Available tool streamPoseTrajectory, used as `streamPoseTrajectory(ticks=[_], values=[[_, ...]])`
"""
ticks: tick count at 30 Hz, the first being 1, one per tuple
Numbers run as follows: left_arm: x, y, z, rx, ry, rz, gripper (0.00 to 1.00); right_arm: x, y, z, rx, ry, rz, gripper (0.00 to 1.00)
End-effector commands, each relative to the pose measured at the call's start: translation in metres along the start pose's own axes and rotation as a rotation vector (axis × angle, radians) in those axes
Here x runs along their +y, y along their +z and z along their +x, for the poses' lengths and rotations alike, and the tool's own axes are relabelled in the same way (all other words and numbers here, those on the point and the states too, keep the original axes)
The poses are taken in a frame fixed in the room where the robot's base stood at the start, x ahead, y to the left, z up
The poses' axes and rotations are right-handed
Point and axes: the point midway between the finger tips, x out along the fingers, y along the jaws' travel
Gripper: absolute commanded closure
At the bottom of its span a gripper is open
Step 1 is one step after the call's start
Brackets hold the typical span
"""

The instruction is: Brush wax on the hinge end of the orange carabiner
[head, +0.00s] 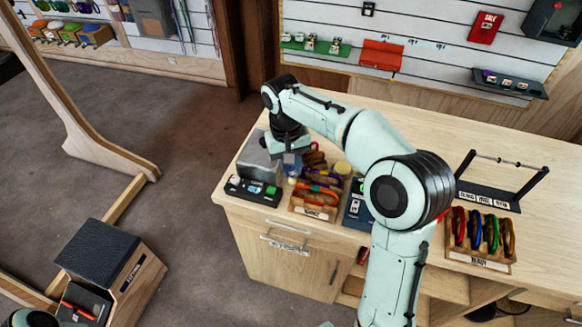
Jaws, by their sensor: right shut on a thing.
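My right gripper (290,152) is low over the far left part of the wooden counter, beside a grey box. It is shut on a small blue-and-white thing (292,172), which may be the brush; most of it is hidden. An orange carabiner (318,199) lies at the front of a labelled wooden tray (313,213), just right of and nearer than the gripper. Which end is its hinge is too small to tell. A round tin with a yellowish top (343,168) stands behind the tray; I cannot tell if it holds wax. My left gripper is not seen.
A grey box (256,156) and a black device with a green light (254,190) stand left of the tray. A rack of coloured rings (480,238) and a black stand (497,183) are at the right. The counter's back middle is clear. My right arm crosses over the counter.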

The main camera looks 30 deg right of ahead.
Motion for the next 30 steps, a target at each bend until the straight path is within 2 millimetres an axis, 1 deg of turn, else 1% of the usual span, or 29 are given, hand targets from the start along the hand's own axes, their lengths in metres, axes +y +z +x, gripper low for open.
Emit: streamPoseTrajectory(ticks=[8,19,30], values=[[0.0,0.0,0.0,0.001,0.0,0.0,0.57,0.0,0.0,-0.003,0.002,0.0,0.0,1.0],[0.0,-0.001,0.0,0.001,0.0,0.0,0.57,0.0,0.004,-0.03,0.002,-0.001,0.0,1.0],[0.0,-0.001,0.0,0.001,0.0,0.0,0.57,0.0,0.004,-0.03,0.001,0.0,0.0,1.0]])
